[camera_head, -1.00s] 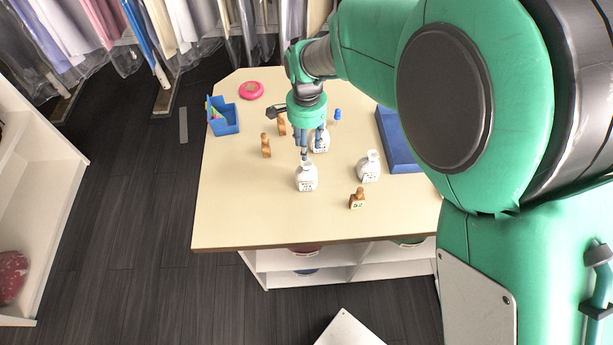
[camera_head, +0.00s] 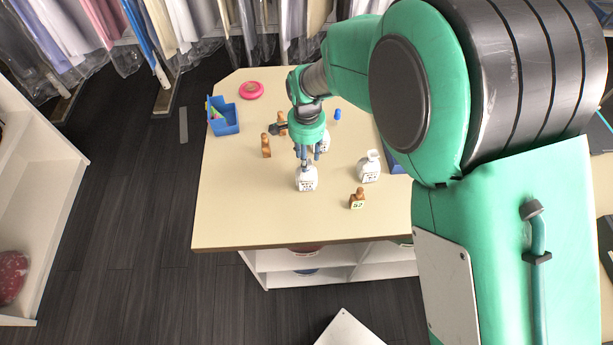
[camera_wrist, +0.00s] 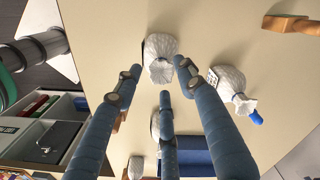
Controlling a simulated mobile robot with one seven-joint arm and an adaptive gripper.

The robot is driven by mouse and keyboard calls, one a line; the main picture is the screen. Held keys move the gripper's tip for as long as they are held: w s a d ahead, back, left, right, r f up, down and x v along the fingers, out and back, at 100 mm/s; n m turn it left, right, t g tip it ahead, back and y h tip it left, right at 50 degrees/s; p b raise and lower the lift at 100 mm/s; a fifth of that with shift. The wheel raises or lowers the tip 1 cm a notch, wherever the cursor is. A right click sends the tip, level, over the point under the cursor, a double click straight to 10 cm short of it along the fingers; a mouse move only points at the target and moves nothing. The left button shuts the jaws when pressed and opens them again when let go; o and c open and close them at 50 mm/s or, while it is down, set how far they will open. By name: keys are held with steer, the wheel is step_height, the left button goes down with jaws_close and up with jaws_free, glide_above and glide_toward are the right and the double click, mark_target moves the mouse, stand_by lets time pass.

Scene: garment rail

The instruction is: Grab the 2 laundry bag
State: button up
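White laundry bags with dark-printed tags stand on the table (camera_head: 230,215). One is the front-left bag (camera_head: 306,182), with my gripper (camera_head: 308,158) right above it at its neck. Another bag (camera_head: 369,168) stands to the right, and a third (camera_head: 325,143) is partly hidden behind my gripper. The numbers are too small to read. In the wrist view, my three blue fingers are spread and open, with a white bag (camera_wrist: 160,50) between and just beyond the tips. Another bag (camera_wrist: 229,82) lies to the right there. I cannot tell whether the fingers touch the bag.
Wooden-handled stamps (camera_head: 266,148) stand near the bags, one at the front right (camera_head: 357,199). A blue box (camera_head: 223,120) and pink ring (camera_head: 251,90) are at the back left. A blue tray (camera_head: 395,160) is mostly behind my arm. The table's front left is clear.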

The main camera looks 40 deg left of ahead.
steer(key=shift+a+f, duration=0.1)
steer(key=shift+f, duration=2.1)
steer(key=shift+c, duration=0.2)
steer(key=shift+w, duration=0.1)
jaws_close()
